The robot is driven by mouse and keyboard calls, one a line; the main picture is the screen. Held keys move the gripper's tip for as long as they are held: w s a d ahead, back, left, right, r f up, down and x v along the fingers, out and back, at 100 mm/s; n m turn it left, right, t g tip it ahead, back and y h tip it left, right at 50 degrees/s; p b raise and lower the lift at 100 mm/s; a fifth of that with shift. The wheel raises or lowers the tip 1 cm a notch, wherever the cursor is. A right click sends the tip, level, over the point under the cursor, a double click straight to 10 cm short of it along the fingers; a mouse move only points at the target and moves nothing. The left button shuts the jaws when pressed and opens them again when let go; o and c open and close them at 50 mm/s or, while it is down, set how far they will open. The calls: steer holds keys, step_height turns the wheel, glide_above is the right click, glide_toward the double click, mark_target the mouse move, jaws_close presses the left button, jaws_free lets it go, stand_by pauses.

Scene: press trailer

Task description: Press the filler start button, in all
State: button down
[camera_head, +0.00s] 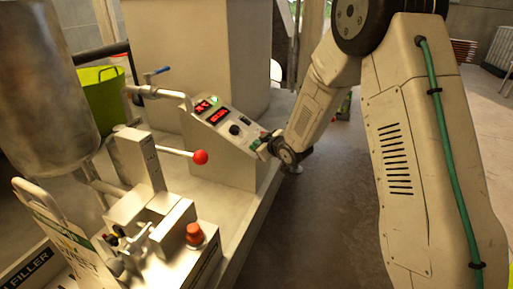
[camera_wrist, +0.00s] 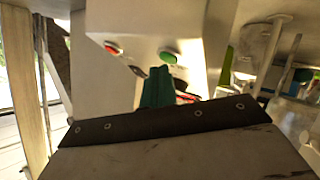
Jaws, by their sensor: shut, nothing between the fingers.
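A pale control box (camera_head: 190,148) with two red displays stands on the trailer bed. In the wrist view a green button (camera_wrist: 168,57) and a red button (camera_wrist: 113,48) show on a pale face; no label naming the filler start button is readable. My gripper (camera_head: 261,147) is at the lower right end of the control box's sloped panel. In the wrist view its green fingers (camera_wrist: 158,85) are shut and empty, with tips just below the green button in the picture. I cannot tell whether they touch the panel. In the head view the gripper partly hides the panel's end.
A red mushroom button (camera_head: 194,234) sits on a nearer box, beside a sign reading FILLER (camera_head: 28,264). A metal tank (camera_head: 45,80) and a green bucket (camera_head: 104,100) stand left. Floor right of the trailer is clear.

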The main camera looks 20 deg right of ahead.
steer(key=shift+w+a+f, duration=0.1)
steer(key=shift+a+f, duration=0.05)
steer(key=shift+f, duration=0.15)
stand_by(0.4)
stand_by(0.4)
steer(key=shift+s+d+r, duration=0.25)
steer(key=shift+d+r, duration=0.05)
steer(key=shift+r, duration=0.35)
steer(key=shift+s+d+r, duration=0.2)
steer(key=shift+d+r, duration=0.1)
steer(key=shift+r, duration=0.45)
steer(key=shift+s+d+r, duration=0.25)
steer(key=shift+d+r, duration=0.1)
steer(key=shift+r, duration=0.4)
steer(key=shift+s+d+r, duration=0.2)
steer(key=shift+d+r, duration=0.1)
steer(key=shift+r, duration=0.45)
